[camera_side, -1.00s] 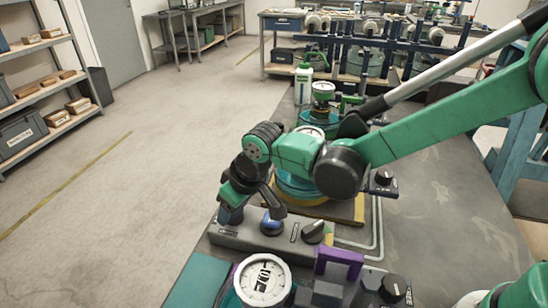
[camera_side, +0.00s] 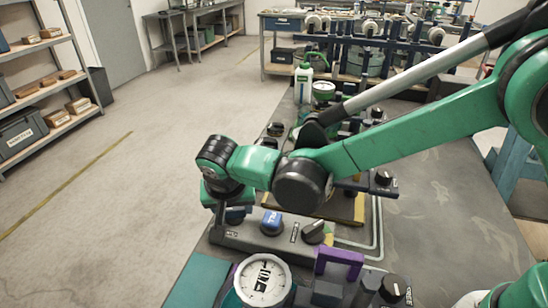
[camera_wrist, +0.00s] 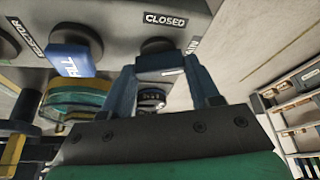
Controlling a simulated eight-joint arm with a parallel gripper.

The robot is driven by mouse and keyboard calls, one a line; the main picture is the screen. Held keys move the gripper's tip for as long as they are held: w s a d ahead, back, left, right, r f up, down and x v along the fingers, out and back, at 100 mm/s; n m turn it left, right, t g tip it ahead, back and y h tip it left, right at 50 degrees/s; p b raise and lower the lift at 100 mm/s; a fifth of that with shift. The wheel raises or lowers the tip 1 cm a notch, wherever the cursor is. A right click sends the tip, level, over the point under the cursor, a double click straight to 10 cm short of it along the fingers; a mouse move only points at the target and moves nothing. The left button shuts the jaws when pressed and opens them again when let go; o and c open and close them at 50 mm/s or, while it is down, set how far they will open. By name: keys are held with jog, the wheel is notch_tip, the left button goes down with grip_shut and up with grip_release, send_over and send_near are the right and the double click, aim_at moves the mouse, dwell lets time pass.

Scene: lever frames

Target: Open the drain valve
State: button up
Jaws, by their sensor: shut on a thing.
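A grey control panel (camera_side: 253,243) carries a row of knobs. My gripper (camera_side: 232,212) is at its left end, and the arm hides most of the jaws in the side view. In the wrist view, my gripper's two blue fingers (camera_wrist: 165,72) are shut on a dark blue handle (camera_wrist: 160,62) on a round black base. A label reading CLOSED (camera_wrist: 166,19) is beside that base.
A black knob (camera_side: 314,231) is further right on the panel. A white dial gauge (camera_side: 263,281) and a purple bracket (camera_side: 338,262) stand in front. The floor left of the bench is clear.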

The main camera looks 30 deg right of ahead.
jog(key=shift+m, duration=0.6)
jog(key=shift+h, duration=0.3)
jog(key=o, duration=1.3)
jog(key=shift+v, duration=2.8)
jog(key=shift+w, duration=0.1)
